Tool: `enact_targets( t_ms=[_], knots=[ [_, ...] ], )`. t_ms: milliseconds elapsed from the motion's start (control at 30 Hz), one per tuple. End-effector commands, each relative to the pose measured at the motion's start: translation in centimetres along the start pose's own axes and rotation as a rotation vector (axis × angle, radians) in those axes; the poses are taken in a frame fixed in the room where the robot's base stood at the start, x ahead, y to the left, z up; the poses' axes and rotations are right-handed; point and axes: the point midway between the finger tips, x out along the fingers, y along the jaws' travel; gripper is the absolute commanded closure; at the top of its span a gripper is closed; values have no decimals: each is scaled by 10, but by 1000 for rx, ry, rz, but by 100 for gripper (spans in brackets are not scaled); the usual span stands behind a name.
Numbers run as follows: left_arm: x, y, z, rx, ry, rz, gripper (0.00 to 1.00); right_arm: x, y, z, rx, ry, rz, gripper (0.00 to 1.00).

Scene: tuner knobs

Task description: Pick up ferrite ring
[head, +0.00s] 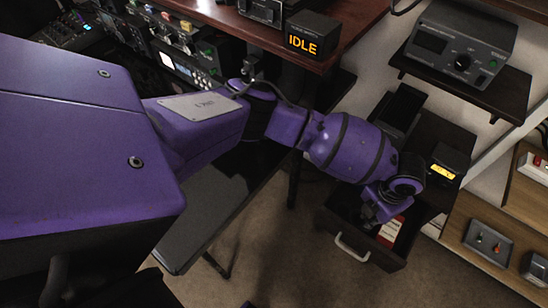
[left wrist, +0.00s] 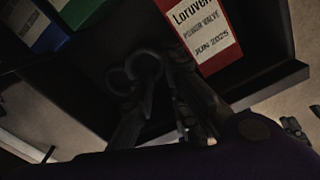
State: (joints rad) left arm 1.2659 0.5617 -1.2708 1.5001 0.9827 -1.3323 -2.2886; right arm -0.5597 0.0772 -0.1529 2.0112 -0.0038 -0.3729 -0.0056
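My left gripper (head: 372,212) reaches down into an open dark drawer (head: 372,250) at the lower right of the head view. In the left wrist view, dark ring-shaped outlines, apparently the ferrite ring (left wrist: 147,56), show at the tips of the gripper's dark fingers (left wrist: 160,82). The ring and fingers are both dark, so I cannot tell whether the fingers grip it or only stand around it. In the head view the ring is hidden by my gripper. My right gripper is out of view.
A red and white box labelled Loruven Power Valve (left wrist: 205,35) lies in the drawer close to the fingers. A green box (left wrist: 80,10) and a blue box (left wrist: 28,28) are at the left. Drawer walls surround my gripper. A metal handle (head: 350,248) is on the drawer front.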

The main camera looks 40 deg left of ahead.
Motion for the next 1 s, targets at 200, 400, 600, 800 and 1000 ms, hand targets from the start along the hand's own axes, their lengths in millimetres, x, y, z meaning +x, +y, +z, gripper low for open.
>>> enact_targets(
  t_ms=[200, 400, 600, 800, 1000],
  knots=[
    [35, 2, -3, -3, 4, -2, 86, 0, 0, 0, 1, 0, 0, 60],
    [46, 2, -3, -1, 2, -2, 86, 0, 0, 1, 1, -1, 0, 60],
    [45, 2, -2, -1, 1, -1, 92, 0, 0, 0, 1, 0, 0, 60],
    [45, 2, -2, -1, 0, -1, 100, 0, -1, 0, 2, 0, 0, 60],
    [44, 2, -1, -1, -2, -1, 100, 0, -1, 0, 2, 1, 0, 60]
  ],
)
